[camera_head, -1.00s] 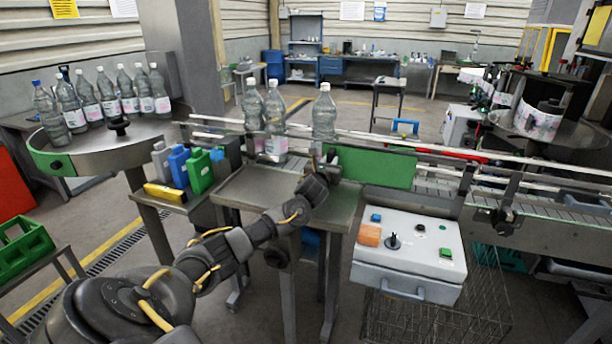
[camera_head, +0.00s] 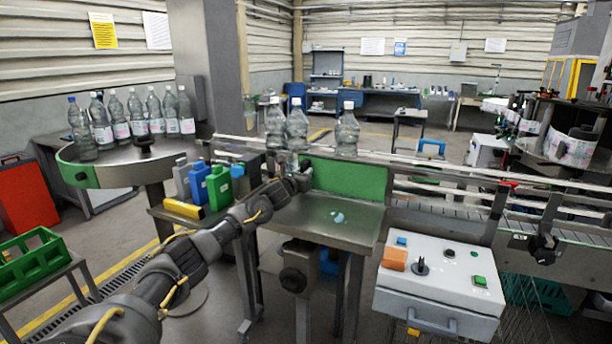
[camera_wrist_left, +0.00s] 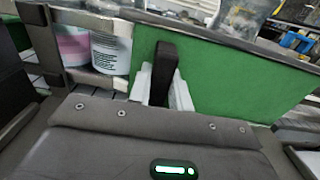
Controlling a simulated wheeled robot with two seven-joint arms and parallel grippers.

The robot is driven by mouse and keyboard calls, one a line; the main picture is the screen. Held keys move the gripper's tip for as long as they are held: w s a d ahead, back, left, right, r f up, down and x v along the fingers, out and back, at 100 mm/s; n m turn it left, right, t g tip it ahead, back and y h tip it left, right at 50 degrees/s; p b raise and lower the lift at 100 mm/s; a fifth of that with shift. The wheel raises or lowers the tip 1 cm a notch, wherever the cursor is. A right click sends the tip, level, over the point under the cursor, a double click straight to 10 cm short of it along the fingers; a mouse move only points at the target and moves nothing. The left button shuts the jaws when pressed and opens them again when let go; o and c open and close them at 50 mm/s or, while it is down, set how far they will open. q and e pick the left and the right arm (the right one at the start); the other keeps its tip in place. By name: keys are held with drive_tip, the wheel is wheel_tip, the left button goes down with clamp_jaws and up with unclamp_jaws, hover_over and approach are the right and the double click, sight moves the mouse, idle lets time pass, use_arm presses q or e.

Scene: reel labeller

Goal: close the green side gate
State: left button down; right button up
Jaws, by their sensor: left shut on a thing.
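The green side gate (camera_head: 350,182) is a flat green panel upright along the near side of the conveyor, behind the steel platform (camera_head: 345,238). My left gripper (camera_head: 302,181) is at the gate's left end. In the left wrist view, the white fingers of my left gripper (camera_wrist_left: 163,88) are shut on the gate's black upright handle (camera_wrist_left: 165,65), and the green gate (camera_wrist_left: 235,85) extends to the right. Left of it, labelled bottles (camera_wrist_left: 108,52) show through a gap beside a grey post (camera_wrist_left: 42,45). My right gripper is not in view.
Several clear bottles (camera_head: 347,135) stand on the conveyor. Green, blue and grey containers (camera_head: 218,188) stand on a shelf to the left. A control box (camera_head: 440,275) is at the front right. A round table (camera_head: 75,172) with bottles is at the left.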

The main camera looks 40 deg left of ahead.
use_arm(q)
drive_tip(key=shift+a, duration=0.15)
drive_tip(key=c, duration=1.6)
unclamp_jaws()
drive_tip(key=shift+r, duration=0.1)
drive_tip(key=o, duration=0.3)
drive_tip(key=shift+a, duration=0.2)
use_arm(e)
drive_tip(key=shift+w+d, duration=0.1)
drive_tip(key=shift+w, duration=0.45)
use_arm(q)
drive_tip(key=shift+s+d, duration=0.1)
drive_tip(key=shift+d, duration=0.05)
drive_tip(key=shift+s+d+f, duration=0.1)
drive_tip(key=shift+s+f, duration=0.1)
drive_tip(key=shift+s, duration=0.25)
drive_tip(key=b+v, duration=0.3)
drive_tip(key=v, duration=0.5)
drive_tip(key=shift+s+b, duration=0.35)
drive_tip(key=shift+s, duration=0.05)
drive_tip(key=shift+s+d+r, duration=0.1)
drive_tip(key=shift+s+d, duration=0.05)
drive_tip(key=shift+s, duration=0.3)
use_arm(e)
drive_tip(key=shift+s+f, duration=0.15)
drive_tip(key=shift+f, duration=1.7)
